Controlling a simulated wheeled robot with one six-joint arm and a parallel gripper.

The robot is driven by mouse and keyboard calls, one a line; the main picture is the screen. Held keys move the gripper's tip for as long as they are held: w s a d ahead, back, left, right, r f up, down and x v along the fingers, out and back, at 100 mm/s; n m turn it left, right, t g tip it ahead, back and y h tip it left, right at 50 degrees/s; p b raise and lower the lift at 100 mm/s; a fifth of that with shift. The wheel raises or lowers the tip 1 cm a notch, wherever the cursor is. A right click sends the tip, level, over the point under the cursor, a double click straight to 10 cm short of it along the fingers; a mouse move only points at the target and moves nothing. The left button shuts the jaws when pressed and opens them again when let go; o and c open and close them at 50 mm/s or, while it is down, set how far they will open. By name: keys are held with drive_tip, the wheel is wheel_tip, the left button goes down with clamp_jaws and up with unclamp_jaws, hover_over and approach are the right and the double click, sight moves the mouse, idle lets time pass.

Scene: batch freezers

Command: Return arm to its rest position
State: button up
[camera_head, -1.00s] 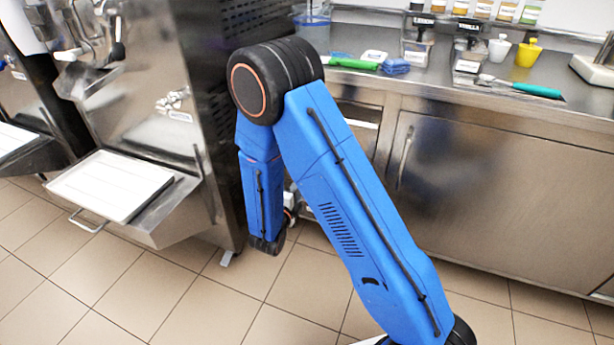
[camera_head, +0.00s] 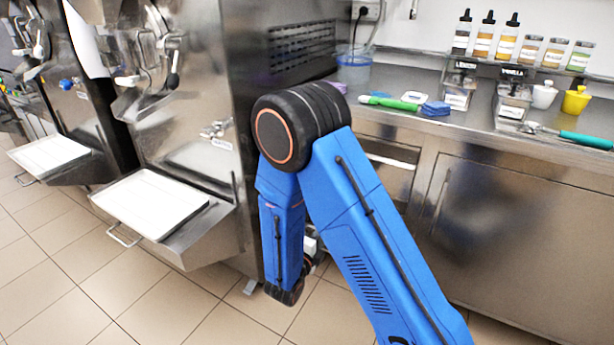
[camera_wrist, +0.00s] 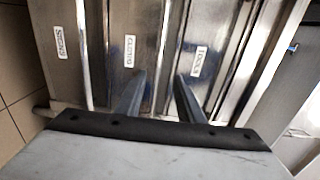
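My blue arm (camera_head: 365,235) is folded, with its black elbow joint (camera_head: 300,125) high and its forearm hanging down in front of the steel cabinet. In the head view my gripper is mostly hidden behind the forearm. In the wrist view my gripper (camera_wrist: 160,88) shows two dark fingers with a clear gap between them and nothing in the gap. Beyond the fingers are steel drawer fronts with white labels (camera_wrist: 130,50); I cannot tell how near they are.
A batch freezer (camera_head: 195,100) with a white tray (camera_head: 150,205) on its shelf stands to the left. A steel counter (camera_head: 420,80) with a green-handled tool (camera_head: 390,102), a blue cloth (camera_head: 436,108), bottles (camera_head: 483,35) and a yellow cup (camera_head: 576,100) lies behind. Tiled floor (camera_head: 60,290) is clear at the front left.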

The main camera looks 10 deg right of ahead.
drive_tip(key=s+d+r+m+g+h, duration=0.2)
drive_tip(key=s+d+r+m+g, duration=0.35)
drive_tip(key=d+m, duration=0.35)
drive_tip(key=s+d+r+m+g+h, duration=0.1)
drive_tip(key=s+d+r+m+g, duration=0.45)
drive_tip(key=d+m, duration=0.35)
drive_tip(key=s+d+r+m+g+y, duration=0.2)
drive_tip(key=s+m+y, duration=0.2)
drive_tip(key=s+m, duration=0.4)
drive_tip(key=s+d+r+m+g+y, duration=0.1)
drive_tip(key=s+r+m+y, duration=0.2)
drive_tip(key=s+m, duration=0.6)
drive_tip(key=s+a+r+m+t+y, duration=0.4)
drive_tip(key=s+a+r+m+y, duration=0.2)
drive_tip(key=m, duration=0.5)
drive_tip(key=shift+a+m+y, duration=0.3)
drive_tip(key=shift+a+m, duration=0.1)
drive_tip(key=shift+a, duration=0.05)
